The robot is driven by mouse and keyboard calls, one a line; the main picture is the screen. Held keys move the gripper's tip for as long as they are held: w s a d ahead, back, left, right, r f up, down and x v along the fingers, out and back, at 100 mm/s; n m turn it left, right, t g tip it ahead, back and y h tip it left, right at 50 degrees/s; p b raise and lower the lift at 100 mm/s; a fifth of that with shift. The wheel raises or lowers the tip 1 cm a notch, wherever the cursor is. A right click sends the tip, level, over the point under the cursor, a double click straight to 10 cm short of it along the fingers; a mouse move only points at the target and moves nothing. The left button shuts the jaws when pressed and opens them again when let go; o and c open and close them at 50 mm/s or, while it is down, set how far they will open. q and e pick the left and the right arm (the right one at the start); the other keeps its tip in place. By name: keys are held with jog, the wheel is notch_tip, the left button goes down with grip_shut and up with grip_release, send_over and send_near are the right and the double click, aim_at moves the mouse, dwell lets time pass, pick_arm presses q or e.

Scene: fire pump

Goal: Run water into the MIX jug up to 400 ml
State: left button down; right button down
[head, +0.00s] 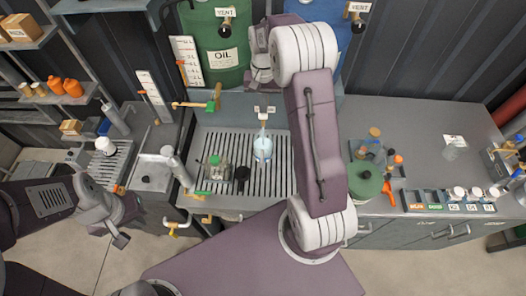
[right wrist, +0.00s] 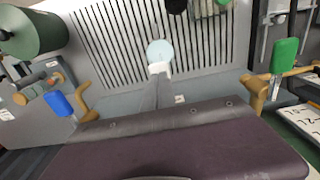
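A pale blue-white round vessel (head: 262,149), probably the MIX jug, stands on the slatted sink grate below a spout (head: 263,115). In the right wrist view the vessel (right wrist: 159,50) shows from above; its label and water level are not readable. My right arm reaches over the sink's right side. My right gripper (head: 262,68) is up near the drums behind the sink, largely hidden by its wrist, apart from the vessel. My left gripper (head: 118,236) hangs at the lower left, away from the sink and holding nothing I can see; its finger opening is unclear.
A green-handled tap (head: 217,92) is at the sink's back left; it also shows in the right wrist view (right wrist: 285,56), opposite a blue-handled one (right wrist: 61,103). A glass jar (head: 216,168) and a black item (head: 242,174) stand on the grate. A green drum (head: 365,180) is at right.

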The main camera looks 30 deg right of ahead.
dwell(0.3)
notch_tip(320, 180, up, 5)
jog(key=shift+f, duration=0.1)
jog(key=shift+s+r, duration=0.15)
jog(key=shift+r, duration=0.35)
jog(key=r, duration=0.1)
jog(key=s+a+r+p, duration=0.1)
jog(key=s+r, duration=0.1)
jog(key=shift+s+a+r+p, duration=0.2)
jog(key=shift+a+p, duration=0.1)
jog(key=shift+p, duration=0.1)
jog(key=shift+w+f, duration=0.1)
